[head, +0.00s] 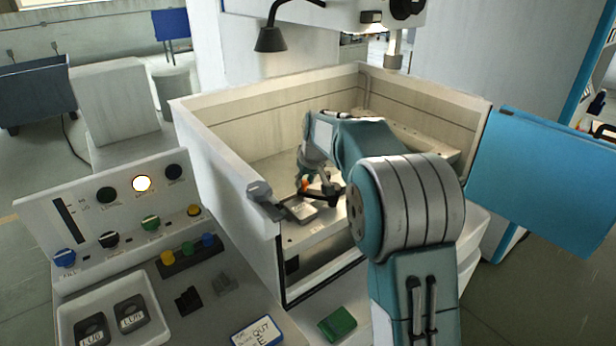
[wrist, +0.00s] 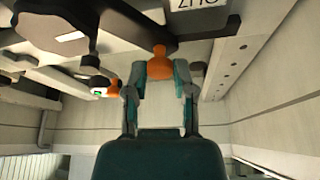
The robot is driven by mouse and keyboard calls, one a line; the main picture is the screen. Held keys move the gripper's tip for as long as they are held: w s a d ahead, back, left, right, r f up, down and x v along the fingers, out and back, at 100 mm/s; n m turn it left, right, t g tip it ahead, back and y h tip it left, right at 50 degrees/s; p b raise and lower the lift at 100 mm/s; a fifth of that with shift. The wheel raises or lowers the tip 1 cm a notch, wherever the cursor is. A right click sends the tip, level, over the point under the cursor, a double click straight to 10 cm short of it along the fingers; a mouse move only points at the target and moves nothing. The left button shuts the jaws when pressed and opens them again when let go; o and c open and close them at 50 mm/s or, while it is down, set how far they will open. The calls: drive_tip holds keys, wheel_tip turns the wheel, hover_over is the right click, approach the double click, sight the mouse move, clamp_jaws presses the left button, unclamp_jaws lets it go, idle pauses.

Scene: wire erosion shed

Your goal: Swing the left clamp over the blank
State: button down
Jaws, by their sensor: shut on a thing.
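My gripper (wrist: 160,74) is shut on an orange knob (wrist: 159,62) in the wrist view, one fingertip on each side. The knob sits at a dark clamp arm (wrist: 146,32); I take this as the left clamp, though the pictures do not name it. In the head view my gripper (head: 307,180) is low inside the machine tank, and the orange knob (head: 304,185) shows small below it. A grey block with a white label (head: 302,211) lies close by, probably the blank. The label (wrist: 196,4) is cut off at the wrist view's top edge. Whether the clamp arm lies over the block is unclear.
A second orange knob (wrist: 113,88) is left of my gripper in the wrist view. The tank wall (head: 222,170) rises around the work area. A control panel (head: 125,215) and a tray (head: 118,312) of dark parts stand outside, left.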

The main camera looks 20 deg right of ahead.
drive_tip(key=s+n, duration=0.1)
drive_tip(key=n+y, duration=0.1)
drive_tip(key=shift+s+a+n+g, duration=0.3)
drive_tip(key=shift+s+a+n, duration=0.05)
drive_tip(key=shift+s+n, duration=0.05)
drive_tip(key=s+n, duration=0.1)
drive_tip(key=n, duration=0.1)
drive_tip(key=shift+s+a+n+g+y, duration=0.1)
drive_tip(key=shift+s+n+g+y, duration=0.2)
drive_tip(key=shift+s+n+y, duration=0.1)
drive_tip(key=shift+s+f+n+g+y, duration=0.1)
drive_tip(key=shift+s+n+g+y, duration=0.2)
drive_tip(key=shift+s+n, duration=0.7)
drive_tip(key=shift+s+d+n+g+y, duration=0.2)
drive_tip(key=shift+s+n+g, duration=0.1)
drive_tip(key=shift+n, duration=0.5)
drive_tip(key=shift+s+d+n+g+y, duration=0.1)
drive_tip(key=shift+s+d+n+g, duration=0.15)
drive_tip(key=shift+n, duration=0.55)
drive_tip(key=shift+s, duration=0.1)
drive_tip(key=shift+c, duration=2.2)
unclamp_jaws()
drive_tip(key=v, duration=1.2)
